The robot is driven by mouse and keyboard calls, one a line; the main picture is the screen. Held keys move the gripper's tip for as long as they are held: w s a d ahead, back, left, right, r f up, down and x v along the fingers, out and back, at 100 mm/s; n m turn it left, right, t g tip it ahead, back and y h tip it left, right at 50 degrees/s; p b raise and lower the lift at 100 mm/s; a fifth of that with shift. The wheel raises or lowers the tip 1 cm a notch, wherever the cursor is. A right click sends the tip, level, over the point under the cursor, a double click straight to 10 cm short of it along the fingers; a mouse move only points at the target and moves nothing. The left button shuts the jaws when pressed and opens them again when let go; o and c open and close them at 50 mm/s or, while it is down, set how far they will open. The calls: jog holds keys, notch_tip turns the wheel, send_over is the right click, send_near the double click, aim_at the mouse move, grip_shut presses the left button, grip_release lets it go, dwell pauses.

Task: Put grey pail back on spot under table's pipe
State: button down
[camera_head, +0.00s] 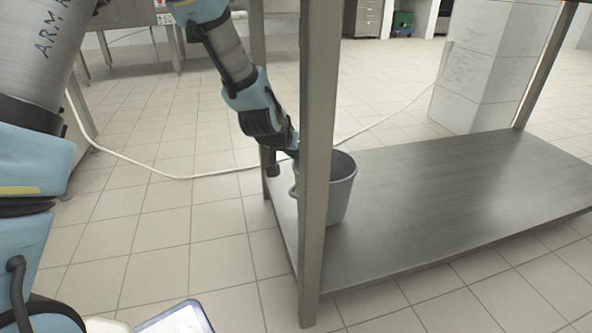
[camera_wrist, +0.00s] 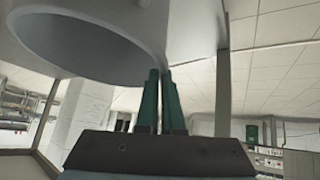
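The grey pail (camera_head: 341,188) is upright at the left end of the table's metal lower shelf (camera_head: 450,205); whether it rests there or hangs just above is unclear. The table's front leg (camera_head: 318,150) hides its left part. My gripper (camera_head: 292,150) reaches in from the left at the pail's rim, partly behind that leg. In the wrist view the green fingers (camera_wrist: 160,76) are close together on the rim of the pail (camera_wrist: 90,45), shut on its wall. The pail's opening shows there. The pipe and the spot under it are not visible.
A back table leg (camera_head: 257,35) stands close to my forearm. The shelf to the right of the pail is bare. A white pillar (camera_head: 490,65) rises behind the table. A white cable (camera_head: 180,177) lies across the tiled floor.

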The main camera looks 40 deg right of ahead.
notch_tip(320, 180, down, 2)
jog(key=shift+f+b, duration=0.25)
jog(key=shift+b, duration=0.1)
jog(key=c, duration=1.1)
grip_release()
jog(key=shift+f, duration=0.1)
jog(key=shift+o, duration=0.2)
